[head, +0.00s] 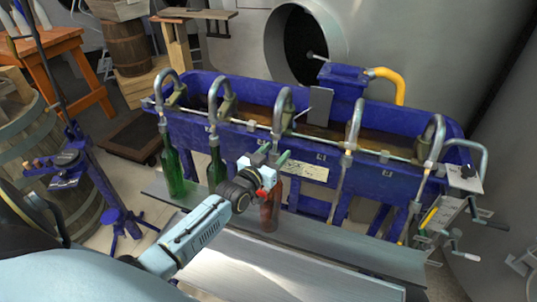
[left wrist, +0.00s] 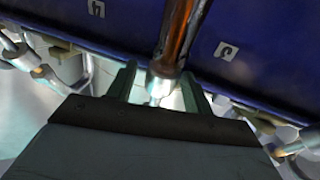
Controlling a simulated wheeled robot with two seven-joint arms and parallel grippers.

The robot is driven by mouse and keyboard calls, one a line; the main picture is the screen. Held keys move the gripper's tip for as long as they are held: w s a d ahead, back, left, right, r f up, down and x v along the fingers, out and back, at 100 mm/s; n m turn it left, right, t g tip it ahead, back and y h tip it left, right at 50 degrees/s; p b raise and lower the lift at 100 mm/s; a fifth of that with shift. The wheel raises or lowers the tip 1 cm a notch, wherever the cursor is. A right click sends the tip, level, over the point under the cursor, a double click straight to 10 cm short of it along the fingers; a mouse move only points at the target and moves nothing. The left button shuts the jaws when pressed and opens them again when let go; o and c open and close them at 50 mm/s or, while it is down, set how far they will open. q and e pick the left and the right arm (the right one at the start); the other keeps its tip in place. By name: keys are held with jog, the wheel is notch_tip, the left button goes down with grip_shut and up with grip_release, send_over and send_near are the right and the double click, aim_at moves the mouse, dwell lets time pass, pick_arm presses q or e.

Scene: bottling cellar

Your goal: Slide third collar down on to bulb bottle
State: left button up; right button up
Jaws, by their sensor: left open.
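A reddish-brown bottle (head: 269,213) stands upright on the shelf below the third spout (head: 285,108) from the left; my gripper partly covers its top, and its full shape is hard to tell. My left gripper (head: 272,154) is just above and in front of this bottle, fingers apart. In the left wrist view, a bright metal collar (left wrist: 164,70) on a shiny pipe (left wrist: 184,30) sits between the open fingers (left wrist: 157,88), with no clear grip on it. In the head view the collar is hidden or too small to make out. My right gripper is not in view.
A blue trough (head: 205,150) with several curved spouts spans the back. Two green bottles (head: 172,172) (head: 216,170) stand to the left on the shelf (head: 330,248). The shelf's right part is clear. A blue stand (head: 120,215) is at left.

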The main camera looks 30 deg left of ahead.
pick_arm(q)
jog(key=s, duration=1.3)
jog(key=shift+s, duration=0.15)
jog(key=shift+d+f, duration=0.15)
jog(key=s+d+f+g+b, duration=0.1)
jog(key=s+f+g, duration=0.25)
jog(key=f, duration=0.75)
jog(key=s+d+f+m+g+b, duration=0.15)
jog(key=s+f, duration=0.35)
jog(key=f, duration=0.5)
jog(key=s+d+f+n+g, duration=0.15)
jog(key=s+f+g, duration=0.3)
jog(key=f, duration=0.65)
jog(key=s+d+f+m+g, duration=0.1)
jog(key=s+f+g, duration=0.1)
jog(key=s+f, duration=0.3)
jog(key=s+d+f+m+g+b, duration=0.1)
jog(key=s+f, duration=0.4)
jog(key=s, duration=0.7)
jog(key=s+d+f+m+g+b, duration=0.1)
jog(key=s+d+f+g, duration=0.2)
jog(key=s+f, duration=0.3)
jog(key=s+g, duration=0.1)
jog(key=s, duration=0.1)
jog(key=shift+s, duration=0.35)
